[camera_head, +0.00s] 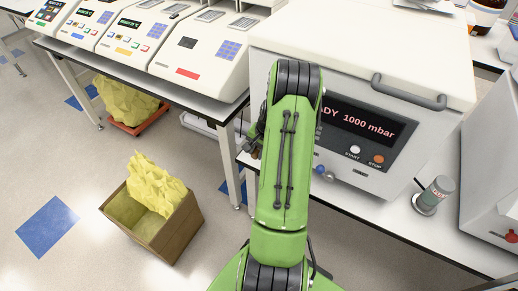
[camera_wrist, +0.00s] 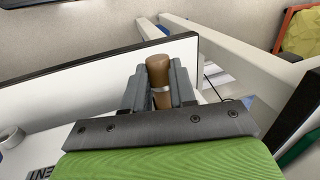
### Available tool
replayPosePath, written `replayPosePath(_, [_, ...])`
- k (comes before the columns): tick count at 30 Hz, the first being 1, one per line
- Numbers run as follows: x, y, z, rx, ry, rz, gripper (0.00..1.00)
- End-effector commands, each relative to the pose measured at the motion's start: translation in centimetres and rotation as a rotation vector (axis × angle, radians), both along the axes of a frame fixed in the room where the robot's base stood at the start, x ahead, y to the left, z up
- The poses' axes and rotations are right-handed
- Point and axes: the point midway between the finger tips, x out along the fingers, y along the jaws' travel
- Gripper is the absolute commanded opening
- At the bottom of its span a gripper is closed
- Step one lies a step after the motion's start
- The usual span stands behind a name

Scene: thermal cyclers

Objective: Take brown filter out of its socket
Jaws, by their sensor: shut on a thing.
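In the head view my gripper (camera_head: 255,138) is mostly hidden behind my green arm, at the left side of the white machine (camera_head: 360,62) whose display reads "1000 mbar". No socket is visible in either view.
Several white cyclers stand on the bench (camera_head: 150,77) at the upper left. A cardboard box (camera_head: 172,232) with yellow bags stands on the floor, and an orange tray (camera_head: 138,124) with another sits under the bench. A small canister (camera_head: 432,194) stands right of the machine.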

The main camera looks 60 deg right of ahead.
Motion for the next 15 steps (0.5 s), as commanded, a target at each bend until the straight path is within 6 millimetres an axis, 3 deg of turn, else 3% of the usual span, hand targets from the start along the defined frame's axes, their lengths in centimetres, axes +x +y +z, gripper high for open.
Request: replayPosePath(15, [-0.2, 2.4, 0.0, 0.000, 0.000, 0.000, 0.00])
